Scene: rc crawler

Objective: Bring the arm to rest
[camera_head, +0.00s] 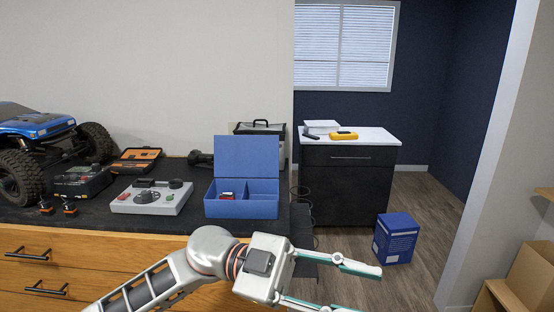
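One arm of mine comes in from the lower left and reaches right across the front of the workbench (110,235). I take it as my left arm. Its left gripper (362,291) points right, past the bench's right end, over the floor. Its two teal-and-grey fingers are spread apart with nothing between them, so it is open and empty. The lower finger is partly cut by the bottom edge. My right gripper is not in view.
On the bench stand a blue RC crawler (38,132), a grey control unit (152,197), an open orange-and-black case (136,160) and an open blue box (240,208). A blue carton (396,238) stands on the floor by a dark cabinet (350,178).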

